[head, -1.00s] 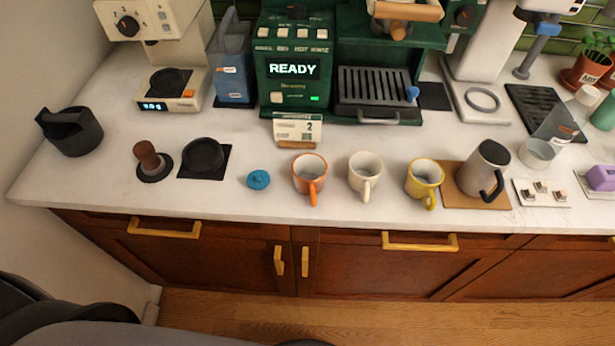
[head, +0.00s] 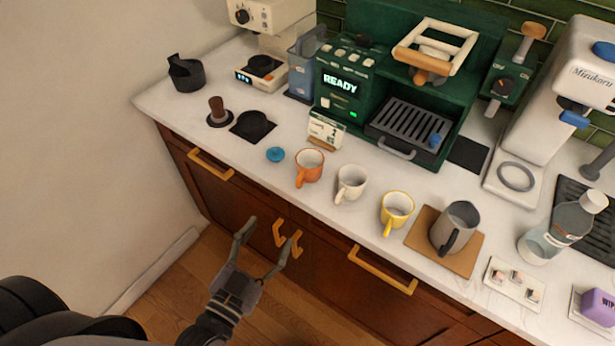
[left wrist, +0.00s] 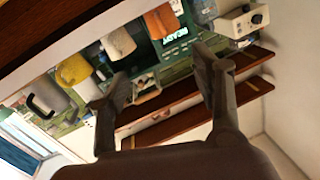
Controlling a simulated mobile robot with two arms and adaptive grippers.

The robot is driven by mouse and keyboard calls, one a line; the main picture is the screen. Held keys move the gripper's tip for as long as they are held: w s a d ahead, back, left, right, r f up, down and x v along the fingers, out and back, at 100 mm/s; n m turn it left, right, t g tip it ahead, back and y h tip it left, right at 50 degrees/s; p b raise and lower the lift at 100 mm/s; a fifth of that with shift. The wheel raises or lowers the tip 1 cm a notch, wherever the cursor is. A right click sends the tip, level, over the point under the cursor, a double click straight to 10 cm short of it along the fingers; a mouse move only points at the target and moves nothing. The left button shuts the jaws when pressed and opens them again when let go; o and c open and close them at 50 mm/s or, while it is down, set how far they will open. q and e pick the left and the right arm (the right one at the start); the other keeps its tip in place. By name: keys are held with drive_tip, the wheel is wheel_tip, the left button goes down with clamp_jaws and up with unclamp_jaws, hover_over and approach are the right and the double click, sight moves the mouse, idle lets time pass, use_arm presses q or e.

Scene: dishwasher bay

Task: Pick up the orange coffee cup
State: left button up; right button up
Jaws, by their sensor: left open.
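The orange coffee cup (head: 309,166) stands upright on the white counter, between a blue round item (head: 275,155) and a white cup (head: 350,183). Its handle points toward the counter's front edge. It also shows in the left wrist view (left wrist: 161,21), at the top, partly cut off. My left gripper (head: 264,247) is open and empty, in front of the cabinet doors and below the counter edge, apart from the cup. In the left wrist view its two fingers (left wrist: 160,75) are spread wide. My right gripper is not in view.
A yellow cup (head: 396,211) and a grey pitcher (head: 454,228) on a brown mat (head: 424,236) stand to the right. A small price card (head: 326,130) stands behind the cups, before the green coffee machine (head: 345,75). Cabinet handles (head: 287,237) jut out near my left gripper.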

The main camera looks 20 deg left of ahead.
use_arm(q)
drive_tip(key=p, duration=0.2)
approach(298, 182)
drive_tip(key=w, duration=0.2)
drive_tip(key=w+d, duration=0.1)
drive_tip(key=w, duration=0.1)
drive_tip(key=w+p, duration=0.1)
drive_tip(key=w, duration=0.1)
drive_tip(key=shift+w+d+r, duration=0.15)
drive_tip(key=shift+d+r, duration=0.05)
drive_tip(key=shift+r, duration=0.1)
drive_tip(key=shift+w, duration=0.25)
drive_tip(key=w, duration=0.1)
drive_tip(key=w+p, duration=0.1)
drive_tip(key=w, duration=0.1)
drive_tip(key=w+p, duration=0.1)
drive_tip(key=shift+w+d+f, duration=0.2)
drive_tip(key=shift+w+d, duration=0.1)
drive_tip(key=shift+w, duration=0.05)
drive_tip(key=shift+s, duration=0.1)
drive_tip(key=shift+c, duration=1.8)
drive_tip(key=c, duration=0.5)
clamp_jaws()
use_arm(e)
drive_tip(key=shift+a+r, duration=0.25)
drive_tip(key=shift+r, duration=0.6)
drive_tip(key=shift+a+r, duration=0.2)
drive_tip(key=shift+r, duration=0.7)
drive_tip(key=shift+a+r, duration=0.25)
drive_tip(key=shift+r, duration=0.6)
